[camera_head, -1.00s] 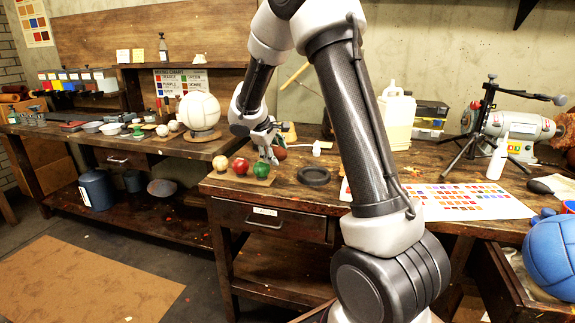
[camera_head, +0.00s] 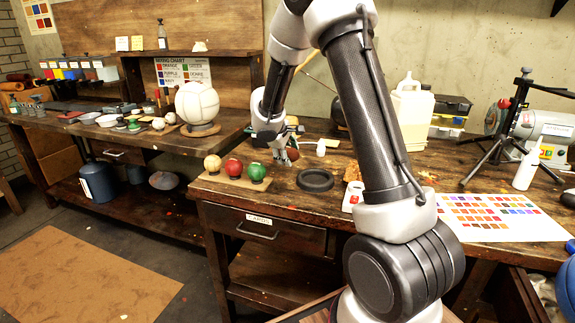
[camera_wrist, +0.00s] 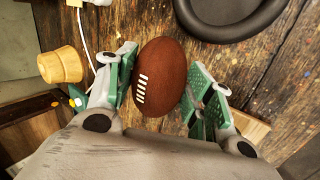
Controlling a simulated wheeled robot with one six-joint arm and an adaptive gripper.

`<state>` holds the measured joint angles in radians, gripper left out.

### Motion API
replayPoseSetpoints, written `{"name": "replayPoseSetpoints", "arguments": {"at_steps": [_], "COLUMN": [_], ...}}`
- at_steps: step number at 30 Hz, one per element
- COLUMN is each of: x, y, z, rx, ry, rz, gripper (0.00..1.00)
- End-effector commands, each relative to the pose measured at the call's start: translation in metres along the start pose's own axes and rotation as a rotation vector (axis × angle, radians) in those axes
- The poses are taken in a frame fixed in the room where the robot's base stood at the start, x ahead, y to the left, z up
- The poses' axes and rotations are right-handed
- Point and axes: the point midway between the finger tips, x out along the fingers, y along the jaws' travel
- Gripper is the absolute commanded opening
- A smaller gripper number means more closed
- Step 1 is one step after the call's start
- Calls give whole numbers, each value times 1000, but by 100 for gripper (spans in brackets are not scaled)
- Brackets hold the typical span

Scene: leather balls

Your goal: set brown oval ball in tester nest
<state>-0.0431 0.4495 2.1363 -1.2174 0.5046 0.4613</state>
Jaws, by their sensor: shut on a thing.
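The brown oval ball (camera_wrist: 160,75) with white laces is between the green-padded fingers of my gripper (camera_wrist: 165,100) in the wrist view. The gripper is shut on it. In the head view the ball (camera_head: 292,154) shows partly beside my gripper (camera_head: 284,150), over the bench near the small balls. A black ring-shaped holder (camera_head: 315,180), probably the tester nest, lies on the bench to the right and nearer the front. Its rim also shows at the top of the wrist view (camera_wrist: 213,32), apart from the ball.
A wooden strip with a tan (camera_head: 212,163), a red (camera_head: 233,167) and a green ball (camera_head: 256,172) stands left of the ring. A white bottle (camera_head: 528,165), colour chart (camera_head: 490,214) and black tripod (camera_head: 500,140) stand at the right.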

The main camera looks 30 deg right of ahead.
Motion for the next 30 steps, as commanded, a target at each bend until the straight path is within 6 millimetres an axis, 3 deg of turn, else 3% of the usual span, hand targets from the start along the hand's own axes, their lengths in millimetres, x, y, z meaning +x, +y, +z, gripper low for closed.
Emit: {"name": "replayPoseSetpoints", "arguments": {"at_steps": [10, 22, 23, 24, 26, 30], "x": [38, 42, 42, 42, 42, 42], "y": [-24, -28, -28, -28, -28, -28], "z": [0, 0, 0, 0, 0, 0], "rx": [0, 1, 1, 1, 1, 1], "ry": [0, 0, 0, 1, 1, 0], "rz": [0, 1, 1, 1, 1, 1], "gripper": [26, 26, 56, 63, 74, 74]}}
